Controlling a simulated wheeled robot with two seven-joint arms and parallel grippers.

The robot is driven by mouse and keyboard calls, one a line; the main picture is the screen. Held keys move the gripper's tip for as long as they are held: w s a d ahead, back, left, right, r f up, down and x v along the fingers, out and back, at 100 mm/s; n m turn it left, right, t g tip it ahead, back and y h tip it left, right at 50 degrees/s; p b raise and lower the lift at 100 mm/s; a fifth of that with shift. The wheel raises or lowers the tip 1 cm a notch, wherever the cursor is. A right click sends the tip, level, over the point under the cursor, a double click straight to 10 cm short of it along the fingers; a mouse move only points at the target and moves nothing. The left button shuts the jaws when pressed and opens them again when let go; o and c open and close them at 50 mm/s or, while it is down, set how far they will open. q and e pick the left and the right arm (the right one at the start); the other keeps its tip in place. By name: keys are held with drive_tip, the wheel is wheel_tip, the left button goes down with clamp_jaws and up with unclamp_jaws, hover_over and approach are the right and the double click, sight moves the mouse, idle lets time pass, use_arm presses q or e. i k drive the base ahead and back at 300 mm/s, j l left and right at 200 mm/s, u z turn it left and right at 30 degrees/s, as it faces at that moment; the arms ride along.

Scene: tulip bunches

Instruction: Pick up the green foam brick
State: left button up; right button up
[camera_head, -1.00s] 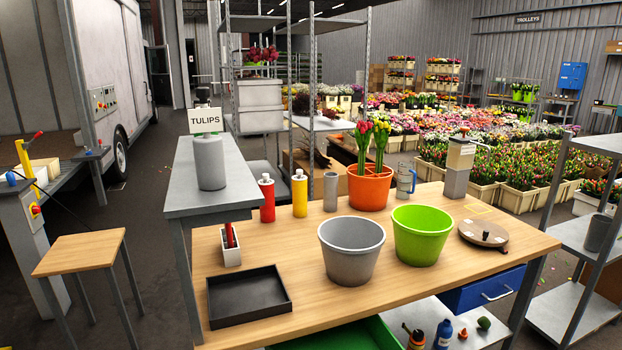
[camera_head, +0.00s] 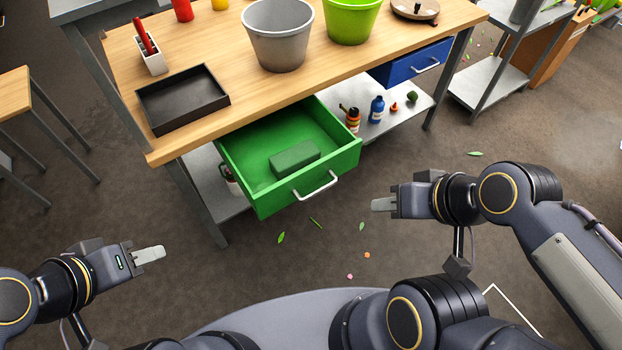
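The green foam brick (camera_head: 294,159) lies inside the open green drawer (camera_head: 258,200), on its floor towards the front right. The drawer is pulled out below the wooden tabletop and has a pale handle (camera_head: 316,187) on its front. My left gripper (camera_head: 150,255) is at the lower left, over the floor and well apart from the drawer. My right gripper (camera_head: 382,204) is to the right of the drawer front, apart from it, with nothing seen in it. The fingers of each gripper overlap in this view, so their opening is unclear.
A black tray (camera_head: 183,100), a grey bucket (camera_head: 279,35) and a lime green bucket (camera_head: 352,20) stand on the table. A closed blue drawer (camera_head: 412,63) is at right. Small bottles, one of them blue (camera_head: 376,108), stand on the lower shelf. Floor before the drawer holds only scattered leaves and petals.

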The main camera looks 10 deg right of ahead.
sight(282, 165)
drive_tip(key=i+j+z, duration=0.1)
drive_tip(key=i+j, duration=0.7)
